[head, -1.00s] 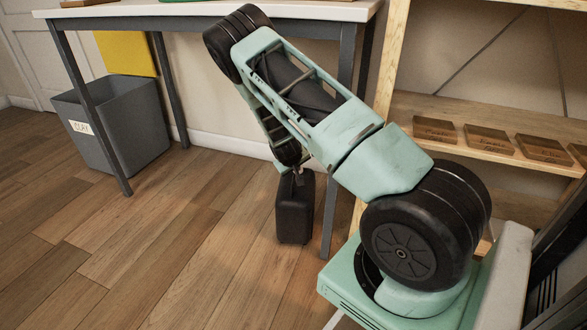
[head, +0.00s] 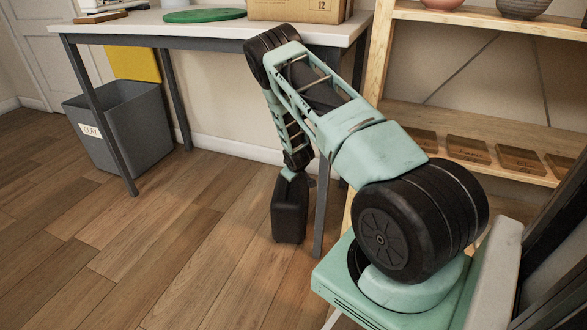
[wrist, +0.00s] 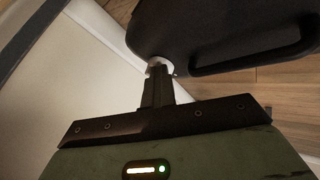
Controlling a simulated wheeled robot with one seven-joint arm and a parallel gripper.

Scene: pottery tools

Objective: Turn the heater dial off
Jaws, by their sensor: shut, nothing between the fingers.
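The heater (head: 289,212) is a small black upright box on the wood floor, under the table near its right front leg. It also fills the top of the wrist view (wrist: 215,35), with a black handle-like bar on its right. A small pale dial (wrist: 158,63) sits at the heater's edge in the wrist view; its marking cannot be read. My gripper (wrist: 158,78) is shut, with its fingertips at or against the dial; whether they touch is unclear. In the head view, my gripper is down at the heater's top and the dial cannot be made out.
A white-topped table (head: 200,26) with dark metal legs stands over the heater, and my arm passes close to its front edge. A grey bin (head: 125,125) stands at the left. Wooden shelves (head: 470,105) stand at the right. The floor (head: 130,255) in front is clear.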

